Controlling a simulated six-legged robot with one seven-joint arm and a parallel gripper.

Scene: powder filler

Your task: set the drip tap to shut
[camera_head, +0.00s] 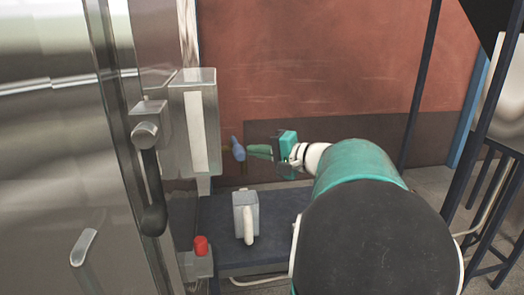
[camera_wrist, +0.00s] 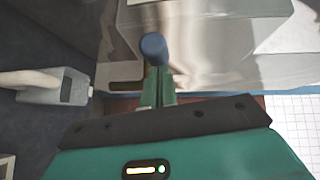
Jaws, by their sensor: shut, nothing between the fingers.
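The drip tap appears as a small blue handle (camera_head: 237,148) at the right side of the steel machine, below and right of a box with a pale strip. It also shows in the wrist view (camera_wrist: 153,47), just beyond my fingertips. My gripper (camera_head: 250,150) is shut and empty, its green fingers pointing left at the blue handle. In the wrist view the closed fingertips (camera_wrist: 157,74) lie at or against the handle's near end; I cannot tell whether they touch. The tap's body and its exact setting are not clear.
A grey jug with a cream handle (camera_head: 245,215) stands on the dark bench (camera_head: 270,256) below. A red button (camera_head: 201,246) and a black lever (camera_head: 152,190) are on the machine to the left. The bench is bare right of the jug.

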